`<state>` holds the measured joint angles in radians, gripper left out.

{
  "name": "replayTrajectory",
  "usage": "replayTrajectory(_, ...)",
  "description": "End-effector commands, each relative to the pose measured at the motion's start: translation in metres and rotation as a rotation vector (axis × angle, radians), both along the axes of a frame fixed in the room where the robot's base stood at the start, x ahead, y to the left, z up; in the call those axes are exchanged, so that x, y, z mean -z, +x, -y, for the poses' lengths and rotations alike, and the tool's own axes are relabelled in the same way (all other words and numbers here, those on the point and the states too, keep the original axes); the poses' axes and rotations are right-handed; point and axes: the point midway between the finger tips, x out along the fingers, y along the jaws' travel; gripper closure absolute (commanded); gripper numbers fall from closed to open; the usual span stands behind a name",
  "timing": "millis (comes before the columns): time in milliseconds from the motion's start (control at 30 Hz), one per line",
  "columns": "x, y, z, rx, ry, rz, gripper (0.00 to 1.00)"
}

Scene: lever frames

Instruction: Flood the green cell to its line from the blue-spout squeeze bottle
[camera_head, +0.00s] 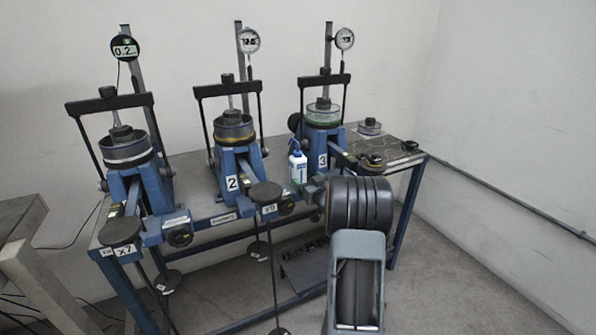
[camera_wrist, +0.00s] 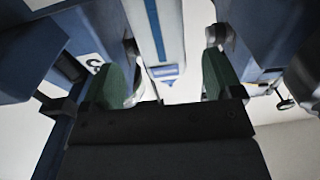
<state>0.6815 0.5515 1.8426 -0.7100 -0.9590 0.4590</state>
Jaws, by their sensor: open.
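The squeeze bottle (camera_head: 298,168), white with a blue spout and label, stands upright on the bench between frames 2 and 3. The green cell (camera_head: 324,113), a clear cup with a green band, sits on frame 3; its liquid level and line are too small to make out. My gripper (camera_wrist: 165,82) is open, its green pads apart in the wrist view. A white and blue object (camera_wrist: 170,35), apparently the bottle, shows beyond the gap between the pads; I cannot tell whether it touches them. In the head view my arm hides the gripper.
Frame 1's cell (camera_head: 126,148) and frame 2's cell (camera_head: 234,128) stand to the left. Lever arms and hanging weights (camera_head: 266,196) project in front. Small parts (camera_head: 370,127) lie on the bench's right end. Open floor (camera_head: 450,260) lies to the right.

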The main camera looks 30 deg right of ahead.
Motion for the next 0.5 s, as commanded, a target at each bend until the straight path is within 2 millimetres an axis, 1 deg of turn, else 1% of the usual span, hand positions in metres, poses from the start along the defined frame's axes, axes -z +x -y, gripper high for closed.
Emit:
replayTrajectory(33,0.000,0.007,0.000,-0.002,0.000,0.001,0.15)
replayTrajectory(200,0.000,0.028,0.002,-0.002,0.000,0.000,0.15)
replayTrajectory(500,0.000,0.058,0.007,-0.001,-0.001,0.000,0.15)
